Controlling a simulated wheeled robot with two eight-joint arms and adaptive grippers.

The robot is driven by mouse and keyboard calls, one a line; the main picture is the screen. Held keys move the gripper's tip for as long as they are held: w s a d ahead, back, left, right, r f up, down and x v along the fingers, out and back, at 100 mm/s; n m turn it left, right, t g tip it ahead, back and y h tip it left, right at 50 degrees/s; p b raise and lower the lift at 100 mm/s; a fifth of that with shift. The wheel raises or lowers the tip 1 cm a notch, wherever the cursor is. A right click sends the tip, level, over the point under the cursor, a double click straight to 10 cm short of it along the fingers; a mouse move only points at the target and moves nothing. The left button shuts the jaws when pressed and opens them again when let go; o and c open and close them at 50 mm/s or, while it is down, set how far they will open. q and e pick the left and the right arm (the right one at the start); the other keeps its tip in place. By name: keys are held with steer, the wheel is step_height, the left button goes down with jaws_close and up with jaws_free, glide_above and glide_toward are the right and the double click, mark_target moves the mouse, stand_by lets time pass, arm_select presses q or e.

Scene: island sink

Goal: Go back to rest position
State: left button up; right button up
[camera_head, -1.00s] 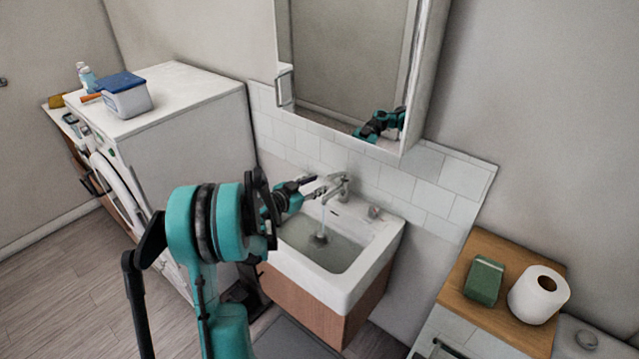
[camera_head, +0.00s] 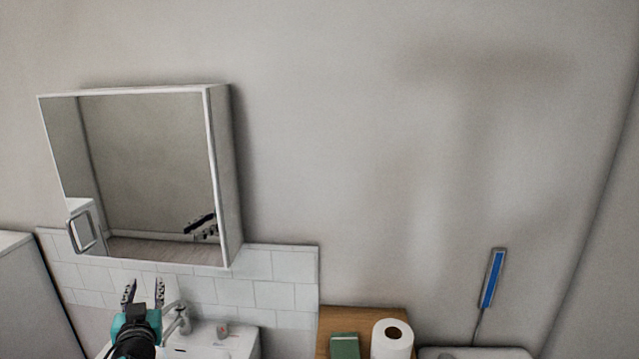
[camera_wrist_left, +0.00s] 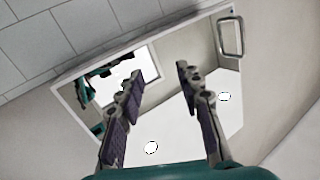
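My left gripper (camera_head: 143,290) shows at the lower left of the head view, in front of the tiles and beside the faucet (camera_head: 178,318). Its fingers point up, stand apart, and hold nothing. In the left wrist view the two fingers (camera_wrist_left: 158,85) are spread, with the mirror cabinet (camera_wrist_left: 215,120) behind them. My right gripper is in neither view. The sink (camera_head: 215,340) is cut off by the lower edge of the head view, so its basin is mostly hidden.
The mirror cabinet (camera_head: 228,170) juts from the wall above the sink. A wooden top (camera_head: 365,318) at lower centre holds a green box (camera_head: 344,345) and a toilet roll (camera_head: 392,340). A blue-headed tool (camera_head: 492,278) stands at right. A white appliance (camera_head: 28,290) is at far left.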

arm_select(q)
steer(key=s+d+f+m+g+h, duration=0.1)
steer(key=s+d+f+g+h, duration=0.2)
steer(key=s+d+f, duration=0.6)
steer(key=s+d+f+m+g+h, duration=0.2)
steer(key=s+d+f+g, duration=0.4)
steer(key=s+d, duration=0.6)
step_height(320, 180, down, 3)
steer(key=shift+s+r+h, duration=0.1)
steer(key=shift+s+h, duration=0.5)
steer(key=shift+h, duration=0.3)
stand_by(4.8)
